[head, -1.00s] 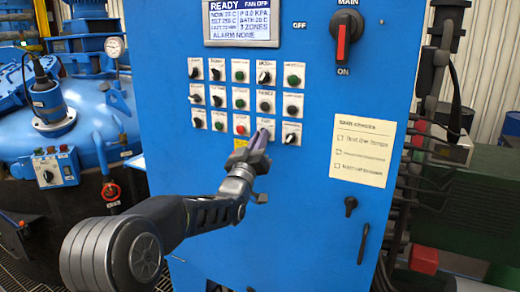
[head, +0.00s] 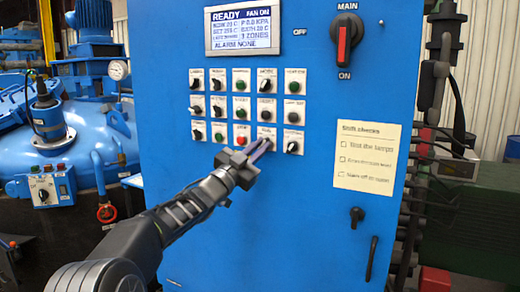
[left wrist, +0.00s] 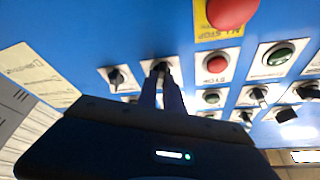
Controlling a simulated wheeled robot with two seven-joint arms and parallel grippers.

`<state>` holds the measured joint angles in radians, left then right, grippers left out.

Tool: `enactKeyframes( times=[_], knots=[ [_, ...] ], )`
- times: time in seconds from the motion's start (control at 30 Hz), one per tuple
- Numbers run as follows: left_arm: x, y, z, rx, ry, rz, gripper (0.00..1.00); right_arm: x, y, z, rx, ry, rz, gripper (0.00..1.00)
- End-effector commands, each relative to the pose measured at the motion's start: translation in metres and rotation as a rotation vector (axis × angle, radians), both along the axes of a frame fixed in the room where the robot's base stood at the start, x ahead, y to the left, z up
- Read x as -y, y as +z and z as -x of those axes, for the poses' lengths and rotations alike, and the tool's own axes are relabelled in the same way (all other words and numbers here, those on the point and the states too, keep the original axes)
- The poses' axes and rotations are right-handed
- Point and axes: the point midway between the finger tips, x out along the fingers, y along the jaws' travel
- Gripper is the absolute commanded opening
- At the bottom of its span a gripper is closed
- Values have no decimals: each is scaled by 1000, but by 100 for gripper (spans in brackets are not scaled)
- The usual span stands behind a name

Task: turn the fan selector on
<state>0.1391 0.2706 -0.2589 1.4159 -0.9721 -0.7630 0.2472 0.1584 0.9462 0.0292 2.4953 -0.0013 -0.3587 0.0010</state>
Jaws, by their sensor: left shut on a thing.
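The fan selector (head: 266,132) is a small black knob on a white plate in the bottom row of the blue cabinet, fourth from the left. It also shows in the left wrist view (left wrist: 160,66). My left gripper (head: 264,144) comes in from the lower left, its two fingers shut on the selector knob. In the left wrist view the fingers (left wrist: 162,88) reach up to the knob and partly cover it. The display (head: 241,30) at the cabinet's top reads READY and FAN ON. My right gripper is not in view.
Several other selectors and green buttons surround the knob, with a red stop button (head: 241,140) just left. The wrist view shows a large red button on yellow (left wrist: 229,12). A red main switch (head: 344,42) and a paper checklist (head: 366,156) are at right.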

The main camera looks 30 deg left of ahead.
Motion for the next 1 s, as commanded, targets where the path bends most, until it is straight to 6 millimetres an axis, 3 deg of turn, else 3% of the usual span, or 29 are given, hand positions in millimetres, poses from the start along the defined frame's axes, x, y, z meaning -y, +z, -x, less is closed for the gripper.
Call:
enactKeyframes(
  times=[0.63, 0.67, 0.7, 0.9, 1.0],
  knots=[
    [0, 1, 0, -1, 1, -81, 0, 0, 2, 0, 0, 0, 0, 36],
    [0, 1, 0, 0, 0, -81, 12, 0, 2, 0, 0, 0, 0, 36],
    [0, 1, 0, -1, 0, -80, 15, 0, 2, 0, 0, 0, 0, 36],
    [0, 0, 0, -1, 0, -79, 31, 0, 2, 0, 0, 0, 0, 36],
    [0, 0, 0, -1, -1, -78, 33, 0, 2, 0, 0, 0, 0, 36]
  ],
)
